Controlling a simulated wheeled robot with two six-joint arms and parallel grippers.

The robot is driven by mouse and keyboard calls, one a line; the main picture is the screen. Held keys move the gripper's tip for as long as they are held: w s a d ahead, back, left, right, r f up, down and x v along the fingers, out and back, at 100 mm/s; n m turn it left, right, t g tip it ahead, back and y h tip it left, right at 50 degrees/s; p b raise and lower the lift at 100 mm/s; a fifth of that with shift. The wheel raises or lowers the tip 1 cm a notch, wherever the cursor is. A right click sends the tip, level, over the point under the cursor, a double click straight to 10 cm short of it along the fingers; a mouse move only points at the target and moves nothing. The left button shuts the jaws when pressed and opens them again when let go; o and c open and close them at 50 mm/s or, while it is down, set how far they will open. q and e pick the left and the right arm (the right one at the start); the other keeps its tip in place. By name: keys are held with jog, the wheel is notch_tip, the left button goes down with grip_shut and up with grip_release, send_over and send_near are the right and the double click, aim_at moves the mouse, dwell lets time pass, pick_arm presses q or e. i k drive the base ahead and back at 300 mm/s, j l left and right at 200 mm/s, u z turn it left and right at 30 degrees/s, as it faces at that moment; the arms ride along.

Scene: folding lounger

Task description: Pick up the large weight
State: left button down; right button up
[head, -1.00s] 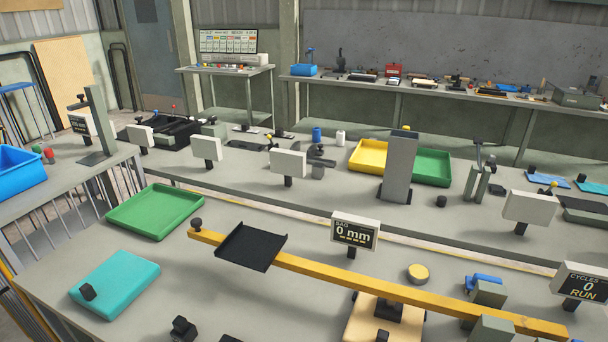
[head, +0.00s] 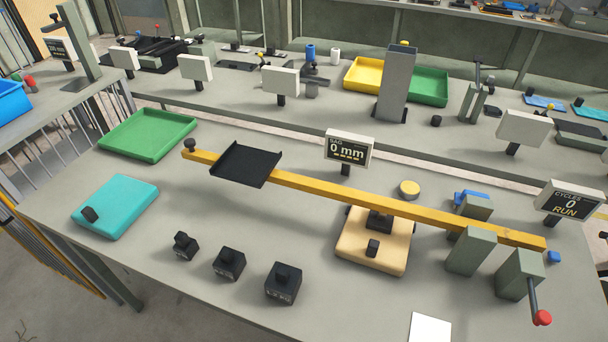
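Three black knobbed weights stand in a row on the near part of the table. The large weight (head: 283,283) is the rightmost and biggest. The medium weight (head: 229,263) is left of it, and the small weight (head: 184,246) is farther left. All three are upright and apart from each other. Neither of my grippers shows in the head view.
A yellow beam (head: 350,195) with a black tray (head: 246,164) spans behind the weights. A tan padded base (head: 355,252) stands right of the large weight. A teal pad (head: 115,207) lies left. A red-knobbed lever (head: 541,317) stands front right. Table is clear around the weights.

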aim_at(282, 284)
jog(key=k+u, duration=0.3)
jog(key=k+j+u, duration=0.25)
jog(key=k+l+u, duration=0.2)
jog(key=u, duration=0.15)
jog(key=k+l+u, duration=0.2)
jog(key=l+u, duration=0.15)
jog(key=k+l+u, duration=0.2)
jog(key=u, duration=0.15)
jog(key=k+l, duration=0.1)
jog(key=k+j, duration=0.05)
jog(key=k, duration=0.05)
